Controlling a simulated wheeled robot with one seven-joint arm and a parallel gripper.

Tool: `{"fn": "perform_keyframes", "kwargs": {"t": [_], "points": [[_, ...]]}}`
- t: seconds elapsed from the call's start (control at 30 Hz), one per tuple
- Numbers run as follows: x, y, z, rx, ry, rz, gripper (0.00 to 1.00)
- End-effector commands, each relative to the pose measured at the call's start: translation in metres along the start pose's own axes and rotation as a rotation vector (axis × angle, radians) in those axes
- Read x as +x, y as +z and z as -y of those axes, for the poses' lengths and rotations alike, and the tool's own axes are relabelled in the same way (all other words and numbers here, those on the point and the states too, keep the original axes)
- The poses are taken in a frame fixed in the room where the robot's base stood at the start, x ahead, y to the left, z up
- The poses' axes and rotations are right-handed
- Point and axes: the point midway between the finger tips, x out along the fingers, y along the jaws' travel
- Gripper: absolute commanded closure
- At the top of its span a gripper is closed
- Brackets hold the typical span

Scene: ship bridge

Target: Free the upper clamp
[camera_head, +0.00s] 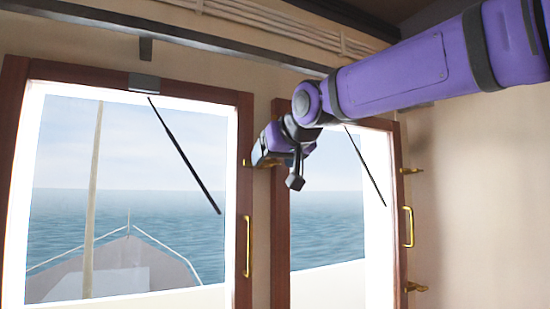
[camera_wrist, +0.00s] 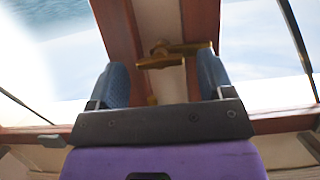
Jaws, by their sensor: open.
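The upper clamp is a small brass fitting. In the head view its left end (camera_head: 246,163) shows on the right side of the left window's dark red frame, just left of my gripper (camera_head: 268,155), which hides the rest. In the wrist view the clamp's brass bar (camera_wrist: 172,58), with a rounded knob, lies between the two blue fingers of my gripper (camera_wrist: 163,75). The bar reaches across the pale strip between two frames. The fingers are open, one on each side. The bar's right end is close to the right finger; I cannot tell if they touch.
The left window has a brass handle (camera_head: 247,246) below. The right window has an upper clamp (camera_head: 411,171), a handle (camera_head: 408,227) and a lower clamp (camera_head: 416,287). Wipers (camera_head: 185,155) cross both windows outside. A dark rail (camera_head: 225,50) runs above.

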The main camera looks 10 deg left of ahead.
Motion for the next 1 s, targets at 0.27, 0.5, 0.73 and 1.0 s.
{"fn": "perform_keyframes", "kwargs": {"t": [0.27,0.5,0.73,1.0], "points": [[0.0006,0.0000,-0.0001,0.000,0.000,0.000,0.32],[0.0004,0.0000,-0.0001,0.000,0.000,0.000,0.75],[0.0004,0.0001,0.0004,-0.020,0.008,0.000,0.75],[0.0005,0.0002,0.0018,-0.143,0.059,0.000,0.75]]}}
